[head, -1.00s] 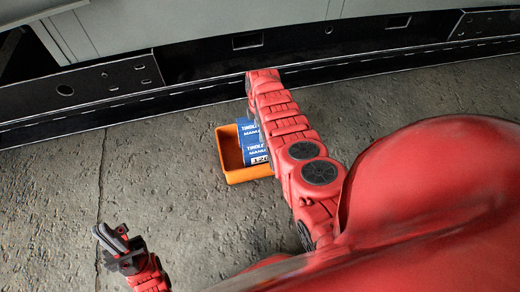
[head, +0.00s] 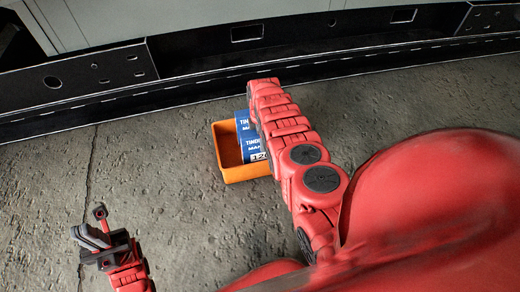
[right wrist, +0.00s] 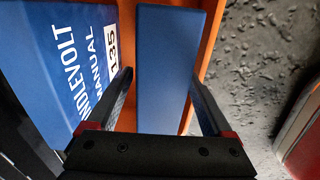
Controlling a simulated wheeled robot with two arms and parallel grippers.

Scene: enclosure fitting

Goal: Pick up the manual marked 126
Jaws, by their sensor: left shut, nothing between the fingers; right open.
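An orange bin (head: 232,176) on the floor holds blue manuals. The front manual (head: 249,146) shows a white label starting with 12, its end hidden by my right arm. Another manual (head: 243,122) stands behind it. In the right wrist view, a manual marked 135 (right wrist: 50,60) is at the left, and a blue manual (right wrist: 166,55) with no readable label lies between the fingers of my right gripper (right wrist: 162,76). That gripper is open, one finger on each side; contact cannot be told. In the head view its fingers are hidden. My left gripper (head: 90,238) is shut and empty, left of the bin.
A dark metal rail (head: 190,85) with slots runs along the back behind the bin. Bare stone floor (head: 150,160) lies free left of the bin. The bin's orange wall shows close to the right finger in the right wrist view.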

